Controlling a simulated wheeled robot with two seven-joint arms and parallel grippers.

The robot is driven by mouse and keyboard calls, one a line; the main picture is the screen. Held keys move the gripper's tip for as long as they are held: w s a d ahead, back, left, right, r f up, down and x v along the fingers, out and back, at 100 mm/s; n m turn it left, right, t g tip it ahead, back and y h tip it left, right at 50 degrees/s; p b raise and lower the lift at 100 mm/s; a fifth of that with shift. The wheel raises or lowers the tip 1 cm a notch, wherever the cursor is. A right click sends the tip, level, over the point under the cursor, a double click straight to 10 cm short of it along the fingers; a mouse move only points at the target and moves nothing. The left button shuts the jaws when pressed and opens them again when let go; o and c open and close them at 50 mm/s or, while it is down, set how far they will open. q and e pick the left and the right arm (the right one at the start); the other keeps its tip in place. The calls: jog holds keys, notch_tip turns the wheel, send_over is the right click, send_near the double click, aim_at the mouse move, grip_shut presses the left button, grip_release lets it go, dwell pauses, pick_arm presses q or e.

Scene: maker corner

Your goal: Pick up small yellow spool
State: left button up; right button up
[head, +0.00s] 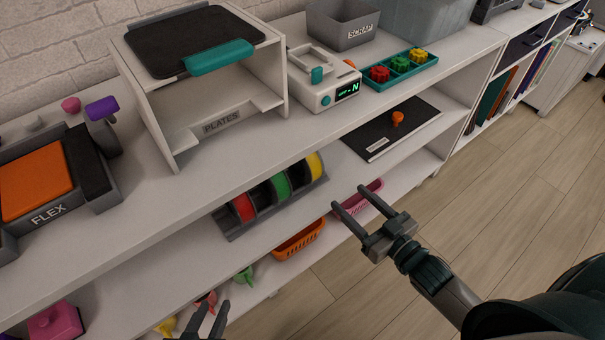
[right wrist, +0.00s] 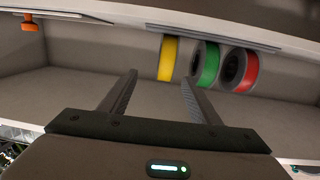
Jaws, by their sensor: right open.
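The small yellow spool (head: 314,166) stands upright in a dark rack on the middle shelf, at the right end of the row beside the green spool (head: 281,186) and the red spool (head: 243,208). In the right wrist view the yellow spool (right wrist: 168,58) is the leftmost of the three, ahead of the fingertips. My right gripper (head: 350,198) is open and empty, in front of the shelf and to the right of the rack, apart from the spool. My left gripper (head: 217,303) shows at the bottom edge, its fingers apart and nothing seen between them.
The white top shelf board (head: 335,122) overhangs the rack. An orange basket (head: 300,240) and a pink basket (head: 358,197) sit on the lower shelf. A black mat (head: 375,142) with an orange knob lies right of the rack. The floor at right is clear.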

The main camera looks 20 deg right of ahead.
aim_at(316, 163)
pick_arm(q)
jog(key=shift+s+d+r+b, duration=0.1)
jog(key=shift+s+r+b, duration=0.1)
jog(key=shift+r, duration=0.45)
jog(key=shift+s+r+b, duration=0.1)
jog(key=shift+r+b, duration=0.1)
jog(key=shift+r, duration=0.4)
pick_arm(e)
jog(key=shift+s+a+r+n+t+y, duration=0.1)
jog(key=shift+a+r+y, duration=0.1)
jog(key=shift+r, duration=0.35)
jog(key=shift+s+a+r+n+t+y, duration=0.1)
jog(key=shift+r+y, duration=0.1)
jog(key=shift+r, duration=0.3)
jog(key=shift+s+a+r+n+t+y, duration=0.1)
jog(key=shift+r+y, duration=0.1)
jog(key=shift+r, duration=0.35)
jog(key=shift+w, duration=0.15)
